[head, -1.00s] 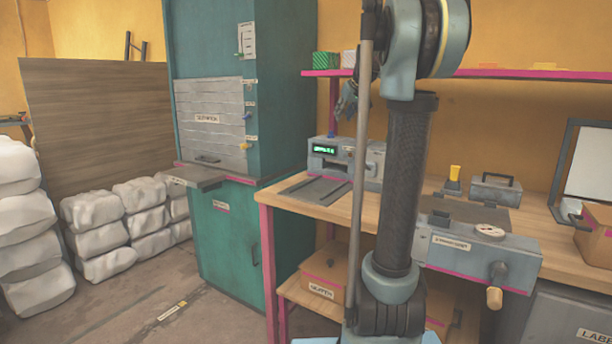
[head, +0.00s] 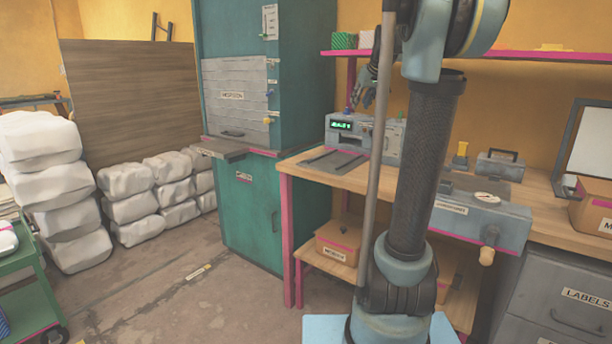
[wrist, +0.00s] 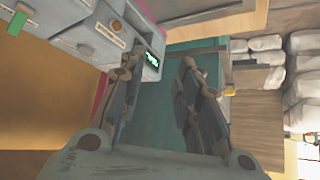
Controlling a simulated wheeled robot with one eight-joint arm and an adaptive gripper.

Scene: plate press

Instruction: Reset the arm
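My arm stands upright in the right half of the head view and folds over at the top. My gripper (head: 364,88) hangs in the air left of the arm, above the grey machine with the green display (head: 358,132), partly hidden by a thin pole. In the wrist view my gripper (wrist: 158,72) has its two fingers spread with a clear gap between them. Nothing is held. The machine (wrist: 148,60) shows behind the left finger, and the teal cabinet (wrist: 160,110) shows between the fingers.
A wooden workbench (head: 310,165) carries a grey device (head: 480,210) with a dial and handle. White bales (head: 75,215) are stacked at left, beside a green cart (head: 35,290). A pink-edged shelf (head: 520,56) runs behind the arm. The floor before the cabinet is open.

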